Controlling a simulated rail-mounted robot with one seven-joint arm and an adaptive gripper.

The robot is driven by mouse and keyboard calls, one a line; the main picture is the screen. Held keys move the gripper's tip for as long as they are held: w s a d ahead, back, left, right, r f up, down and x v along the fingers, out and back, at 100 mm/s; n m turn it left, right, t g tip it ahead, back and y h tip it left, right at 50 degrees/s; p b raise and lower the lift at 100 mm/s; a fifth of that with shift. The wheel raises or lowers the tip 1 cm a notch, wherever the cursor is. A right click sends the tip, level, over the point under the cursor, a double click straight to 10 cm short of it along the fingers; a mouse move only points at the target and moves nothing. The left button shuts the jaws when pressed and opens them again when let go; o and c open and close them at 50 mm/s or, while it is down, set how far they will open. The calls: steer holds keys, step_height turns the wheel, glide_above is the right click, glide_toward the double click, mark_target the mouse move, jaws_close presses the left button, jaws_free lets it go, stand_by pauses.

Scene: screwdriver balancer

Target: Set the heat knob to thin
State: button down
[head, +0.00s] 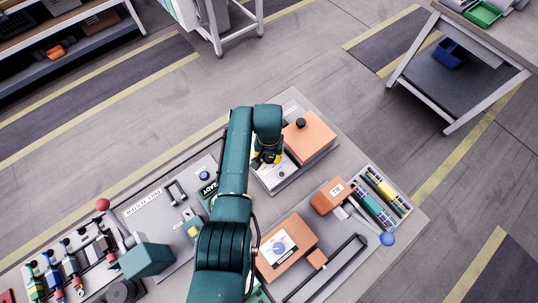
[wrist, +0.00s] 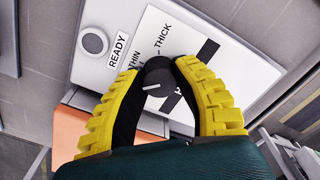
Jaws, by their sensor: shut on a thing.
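In the wrist view the heat knob (wrist: 158,77) is a round black dial on a white panel (wrist: 185,25) with THIN (wrist: 134,60) and THICK (wrist: 163,38) printed beside it. Its white pointer line points left and slightly down, on the THIN side, below that word. I cannot tell whether it meets a THIN mark, since a finger covers part of the panel there. My gripper (wrist: 157,84), with yellow ribbed fingers, is shut on the knob, one finger on each side. In the head view my gripper (head: 266,158) is over the white panel; the knob is hidden beneath it.
A round grey button (wrist: 94,41) with a READY label sits at the panel's upper left. Another orange box (head: 272,265), a small orange block (head: 330,197) and a tray of coloured tools (head: 380,200) are nearby.

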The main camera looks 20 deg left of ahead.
mark_target(269, 157)
steer(key=m, duration=0.4)
steer(key=shift+f, duration=0.1)
steer(key=shift+s+f+m+p, duration=0.1)
steer(key=shift+m+p, duration=0.25)
steer(key=shift+m, duration=1.75)
steer(key=c, duration=0.7)
jaws_free()
steer(key=shift+r, duration=0.2)
step_height(269, 157, up, 12)
